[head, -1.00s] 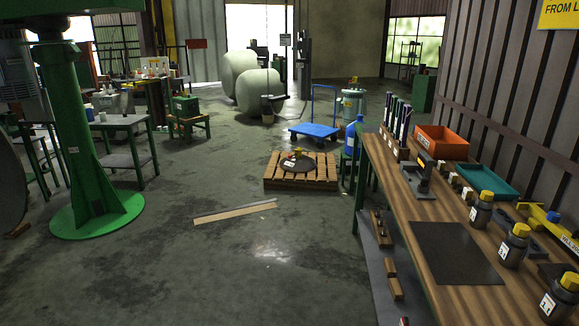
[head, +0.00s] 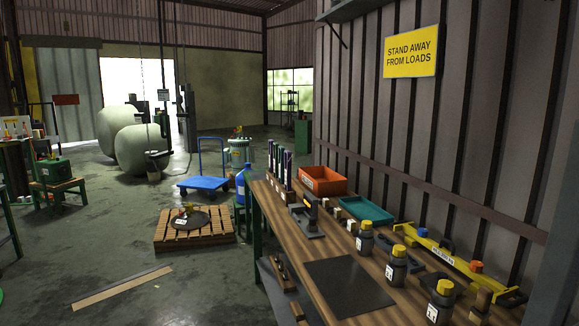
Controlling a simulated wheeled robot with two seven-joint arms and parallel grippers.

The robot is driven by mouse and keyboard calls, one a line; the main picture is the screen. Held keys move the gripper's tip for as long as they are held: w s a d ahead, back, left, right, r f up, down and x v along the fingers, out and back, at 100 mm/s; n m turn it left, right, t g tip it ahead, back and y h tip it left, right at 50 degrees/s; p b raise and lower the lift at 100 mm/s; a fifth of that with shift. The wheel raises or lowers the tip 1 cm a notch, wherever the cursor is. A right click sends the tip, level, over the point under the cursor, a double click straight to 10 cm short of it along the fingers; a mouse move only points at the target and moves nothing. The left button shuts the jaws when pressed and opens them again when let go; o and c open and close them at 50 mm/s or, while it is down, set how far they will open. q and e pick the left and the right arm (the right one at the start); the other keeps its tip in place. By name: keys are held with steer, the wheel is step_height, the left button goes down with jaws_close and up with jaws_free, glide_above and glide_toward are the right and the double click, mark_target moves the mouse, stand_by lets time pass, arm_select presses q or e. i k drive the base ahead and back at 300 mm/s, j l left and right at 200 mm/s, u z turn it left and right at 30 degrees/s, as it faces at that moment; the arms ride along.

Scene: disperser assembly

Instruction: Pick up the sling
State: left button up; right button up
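No sling can be made out for certain. A small yellow and red item (head: 184,212) lies on a dark round disc (head: 190,222) on the wooden pallet (head: 165,236); it is too small to identify. A yellow beam (head: 430,249) with a label and an orange-red knob lies along the wall side of the workbench (head: 277,205) at the right. Neither of my grippers shows in the head view.
Several dark bottles with yellow caps (head: 397,266) stand on the bench beside a dark mat (head: 348,287). An orange tray (head: 323,181) and a teal tray (head: 364,211) sit farther back.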

mark_target(282, 171)
steer(key=i+j+z, duration=0.35)
steer(key=j, duration=0.2)
steer(key=i+j+z, duration=0.35)
steer(key=j, duration=0.25)
steer(key=i+j, duration=0.15)
steer(key=j, duration=0.3)
steer(key=i+j, duration=0.2)
steer(key=j, duration=0.3)
steer(key=i+j+z, duration=0.1)
steer(key=j, duration=0.35)
steer(key=i+j, duration=0.2)
steer(key=j, duration=0.25)
steer(key=i+j, duration=0.15)
steer(key=j, duration=0.35)
steer(key=i+j+z, duration=0.1)
steer(key=j, duration=0.35)
steer(key=i+j, duration=0.2)
steer(key=j, duration=0.3)
steer(key=i+j, duration=0.1)
steer(key=j, duration=0.4)
